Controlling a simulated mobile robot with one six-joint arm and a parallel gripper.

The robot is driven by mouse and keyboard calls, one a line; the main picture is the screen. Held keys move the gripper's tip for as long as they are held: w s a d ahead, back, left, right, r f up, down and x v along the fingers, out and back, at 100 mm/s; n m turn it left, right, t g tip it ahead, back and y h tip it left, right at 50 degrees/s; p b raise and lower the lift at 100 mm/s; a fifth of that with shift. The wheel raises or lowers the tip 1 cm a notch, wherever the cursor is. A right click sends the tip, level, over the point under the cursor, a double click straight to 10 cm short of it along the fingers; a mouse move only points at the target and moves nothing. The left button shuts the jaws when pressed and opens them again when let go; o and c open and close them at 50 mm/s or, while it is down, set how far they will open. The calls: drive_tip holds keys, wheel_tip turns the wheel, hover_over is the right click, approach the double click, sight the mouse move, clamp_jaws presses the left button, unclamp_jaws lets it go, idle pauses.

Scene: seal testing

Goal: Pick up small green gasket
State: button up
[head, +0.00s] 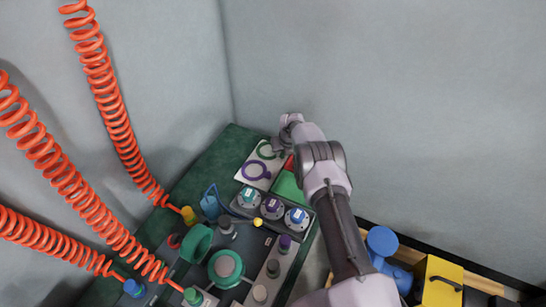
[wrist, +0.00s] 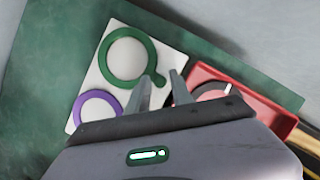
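A green ring-shaped gasket with a small tab (wrist: 103,58) lies flat on a white plate (wrist: 90,80). A purple ring (wrist: 79,108) lies on the same plate, nearer the lower left in the wrist view. My gripper (wrist: 162,76) is open and empty, its two fingers apart. In the wrist view its left fingertip appears close to the green gasket's tab; I cannot tell whether they touch. In the head view my gripper (head: 284,141) is at the plate's right side and partly covers that area.
A red tray (wrist: 285,124) with a dark round part stands right of my fingers, and a green tray (head: 287,187) is near it. Capped fittings (head: 271,206) fill a grey block in front. Orange coiled hoses (head: 110,100) hang left. Grey walls rise behind the green mat.

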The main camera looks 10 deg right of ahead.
drive_tip(key=shift+r, duration=0.15)
clamp_jaws()
